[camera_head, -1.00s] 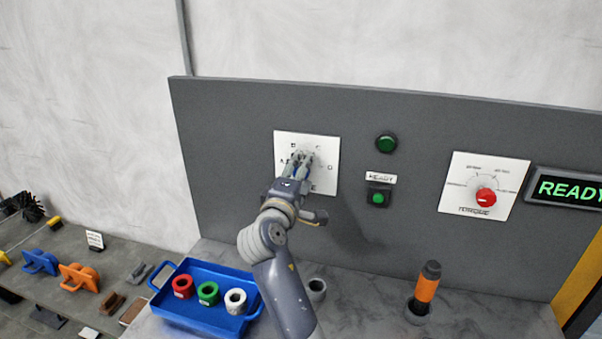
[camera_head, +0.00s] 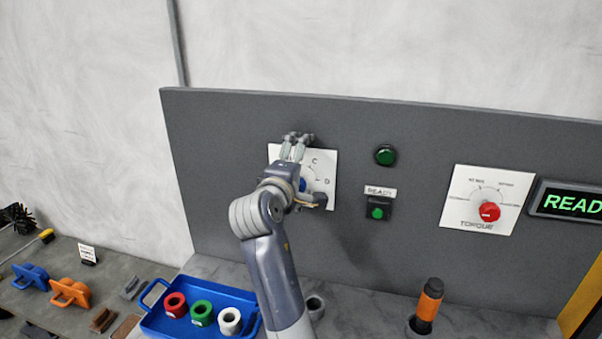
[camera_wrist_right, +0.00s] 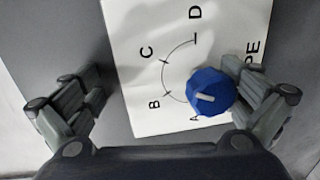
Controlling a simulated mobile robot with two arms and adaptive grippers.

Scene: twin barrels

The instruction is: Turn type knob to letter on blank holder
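The white type plate (camera_head: 322,163) is on the grey panel. Its blue knob (camera_head: 303,185) is partly hidden by my right gripper (camera_head: 298,139), whose fingers reach the plate's upper edge. In the right wrist view, the knob (camera_wrist_right: 208,92) carries a white mark pointing left in the picture, roughly towards B. B, C and D are readable; A is partly covered by the knob. My right gripper (camera_wrist_right: 165,85) is open, its fingers wide apart, the right-hand finger close beside the knob. Contact cannot be told. I cannot make out any lettered blank holder. My left gripper is out of view.
A green lamp (camera_head: 385,155), a green button (camera_head: 377,212) and a torque plate with a red knob (camera_head: 489,212) are to the right. Below stand a blue tray (camera_head: 178,331) with red, green and white rings, a grey cup (camera_head: 315,306) and an orange-handled tool (camera_head: 429,303).

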